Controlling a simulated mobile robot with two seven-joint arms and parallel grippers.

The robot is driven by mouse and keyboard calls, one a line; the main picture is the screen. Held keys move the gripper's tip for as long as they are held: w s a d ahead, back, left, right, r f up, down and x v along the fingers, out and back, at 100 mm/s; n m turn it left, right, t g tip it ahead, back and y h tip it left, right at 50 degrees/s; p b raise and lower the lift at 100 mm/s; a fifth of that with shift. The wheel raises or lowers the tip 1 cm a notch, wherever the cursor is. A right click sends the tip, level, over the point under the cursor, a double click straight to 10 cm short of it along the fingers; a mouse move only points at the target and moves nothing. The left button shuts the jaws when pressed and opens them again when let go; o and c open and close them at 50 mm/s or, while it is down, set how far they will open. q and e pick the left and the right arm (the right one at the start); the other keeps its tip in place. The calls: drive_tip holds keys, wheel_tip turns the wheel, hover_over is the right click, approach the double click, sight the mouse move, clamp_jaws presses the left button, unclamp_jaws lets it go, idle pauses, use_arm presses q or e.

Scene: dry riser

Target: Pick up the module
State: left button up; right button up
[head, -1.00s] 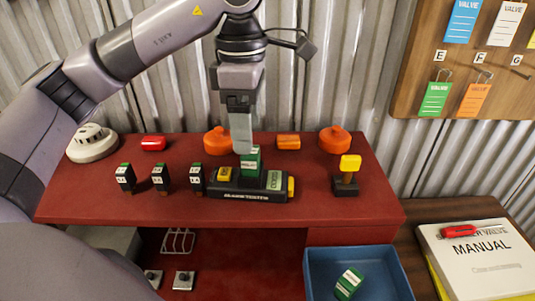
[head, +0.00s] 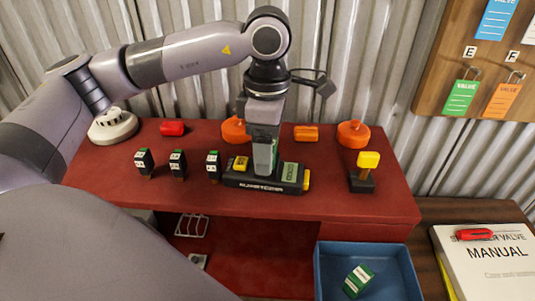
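A black tester (head: 262,186) with a grey-green display sits on the red bench. My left gripper (head: 265,168) points straight down over the tester's middle. Its fingers cover the place of the green module in the tester; only a sliver of green shows at their edge. I cannot tell whether the fingers are closed on that module. Three small black modules with green and white tops stand in a row to the left: one (head: 144,161), another (head: 178,163) and a third (head: 213,165). A green and white module (head: 358,280) lies tilted in the blue bin (head: 330,249). My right gripper is not in view.
On the red bench (head: 105,172) are a white round detector (head: 112,126), a red piece (head: 172,128), orange round caps (head: 354,133), an orange block (head: 306,133) and a yellow-topped switch (head: 367,162). A manual (head: 490,262) lies at right. A tag board (head: 450,60) hangs behind.

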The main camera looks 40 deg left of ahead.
use_arm(q)
drive_tip(key=c, duration=1)
drive_tip(key=shift+r, duration=0.1)
drive_tip(key=shift+c, duration=0.2)
wheel_tip(320, 180, up, 10)
drive_tip(key=shift+f, duration=0.25)
wheel_tip(320, 180, up, 15)
drive_tip(key=p, duration=0.4)
drive_tip(key=shift+f, duration=0.1)
